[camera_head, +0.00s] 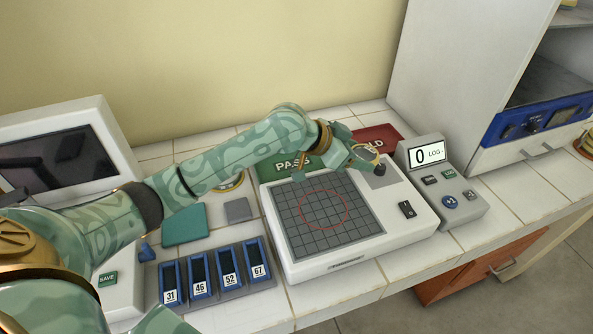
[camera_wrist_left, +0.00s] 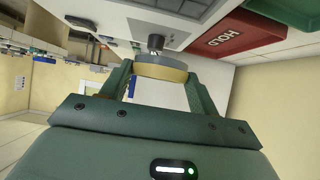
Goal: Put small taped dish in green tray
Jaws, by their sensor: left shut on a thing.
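My left gripper (camera_head: 368,160) is shut on a small round dish (camera_wrist_left: 160,72) with a yellowish tape band around its side, clear in the left wrist view between the two fingers. In the head view the gripper holds it above the back right part of the white counting device, and the fingers partly hide it. The green tray (camera_head: 284,168), marked PASS, lies behind the device, left of the gripper and partly hidden by my left arm. My right gripper is not in view.
The red HOLD tray (camera_head: 382,135) lies right of the green one. The white device (camera_head: 335,262) has a gridded plate with a red circle. A display unit (camera_head: 430,155) reading 0 stands at right. Numbered blue slots (camera_head: 228,270) and a monitor (camera_head: 55,160) are at left.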

